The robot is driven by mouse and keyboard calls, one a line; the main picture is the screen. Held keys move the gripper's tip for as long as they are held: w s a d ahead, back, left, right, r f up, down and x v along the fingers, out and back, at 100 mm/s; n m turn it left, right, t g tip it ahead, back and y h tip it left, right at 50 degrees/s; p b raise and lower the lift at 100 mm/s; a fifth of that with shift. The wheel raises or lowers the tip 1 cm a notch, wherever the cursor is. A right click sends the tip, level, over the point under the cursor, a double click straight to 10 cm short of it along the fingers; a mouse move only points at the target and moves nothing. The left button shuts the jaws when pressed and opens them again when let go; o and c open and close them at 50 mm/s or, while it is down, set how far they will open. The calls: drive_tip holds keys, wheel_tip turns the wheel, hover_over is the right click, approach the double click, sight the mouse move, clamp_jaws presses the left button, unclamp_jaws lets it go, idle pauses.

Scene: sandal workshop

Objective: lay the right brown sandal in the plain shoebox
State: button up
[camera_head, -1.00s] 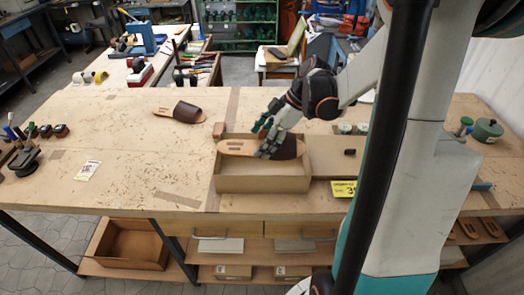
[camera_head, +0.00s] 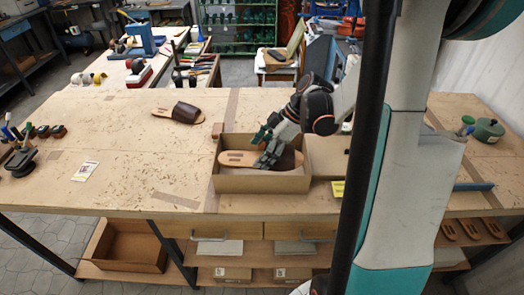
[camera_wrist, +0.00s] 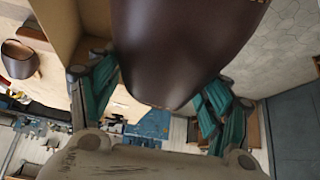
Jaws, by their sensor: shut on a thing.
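The brown sandal (camera_head: 238,158) with a tan sole and dark strap is held by my gripper (camera_head: 266,150) at its strap. It lies lengthwise within the outline of the open plain cardboard shoebox (camera_head: 262,184). I cannot tell whether its sole touches the box floor. In the wrist view the dark strap (camera_wrist: 185,45) fills the space between the green fingers of my gripper (camera_wrist: 160,92). The other brown sandal (camera_head: 180,112) lies on the table, left of and behind the box; it also shows in the wrist view (camera_wrist: 19,59).
A small brown block (camera_head: 217,130) sits by the box's back left corner. A yellow label (camera_head: 338,188) is at the table's front edge, right of the box. A printed card (camera_head: 85,171) lies left. The table between card and box is clear.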

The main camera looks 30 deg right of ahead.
drive_tip(key=shift+f, duration=0.25)
drive_tip(key=o, duration=1.3)
drive_tip(key=shift+r, duration=0.15)
drive_tip(key=shift+r+p, duration=0.55)
drive_tip(key=p+v, duration=0.1)
drive_tip(key=v, duration=1.1)
drive_tip(key=shift+p, duration=0.4)
